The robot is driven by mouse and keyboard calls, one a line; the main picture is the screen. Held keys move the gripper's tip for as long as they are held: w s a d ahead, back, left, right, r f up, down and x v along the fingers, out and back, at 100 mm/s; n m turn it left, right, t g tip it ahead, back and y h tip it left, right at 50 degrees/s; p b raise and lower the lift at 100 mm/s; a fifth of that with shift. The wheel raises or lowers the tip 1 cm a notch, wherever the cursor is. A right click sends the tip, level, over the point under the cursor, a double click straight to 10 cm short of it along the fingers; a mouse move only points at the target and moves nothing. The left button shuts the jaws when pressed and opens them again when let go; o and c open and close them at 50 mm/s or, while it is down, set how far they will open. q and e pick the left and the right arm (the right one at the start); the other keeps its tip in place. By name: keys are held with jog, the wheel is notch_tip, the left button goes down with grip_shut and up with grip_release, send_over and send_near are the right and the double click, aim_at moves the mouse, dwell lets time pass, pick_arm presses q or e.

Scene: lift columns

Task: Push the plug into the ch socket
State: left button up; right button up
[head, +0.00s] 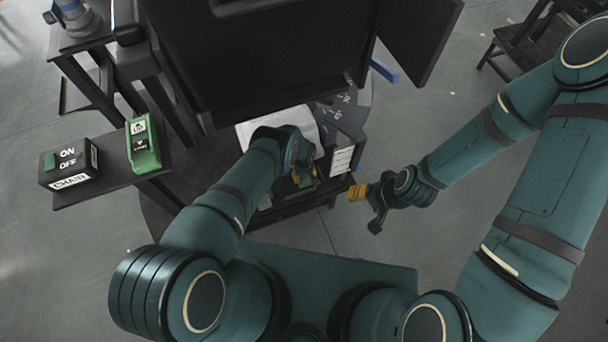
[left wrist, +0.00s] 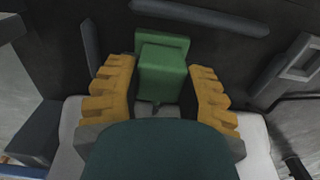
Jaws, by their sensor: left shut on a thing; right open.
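My left gripper (head: 302,180) is low in front of the dark cabinet and shut on a green block, which I take to be the plug. In the left wrist view the green plug (left wrist: 163,72) sits between the yellow fingers (left wrist: 160,95), with a wider green plate at its far end against a dark surface. I cannot tell whether the plug touches that surface. No socket marked "ch" can be made out. My right gripper (head: 360,197) is open and empty, to the right of the dark box with white labels.
The dark labelled box (head: 342,160) stands close to the right of my left gripper. A white sheet or panel (head: 308,118) lies behind it.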

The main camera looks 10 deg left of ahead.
pick_arm(q)
jog(key=shift+w, duration=0.1)
jog(key=o, duration=1.4)
jog(key=shift+r, duration=0.1)
jog(key=shift+r+p, duration=2.55)
jog(key=shift+r, duration=0.9)
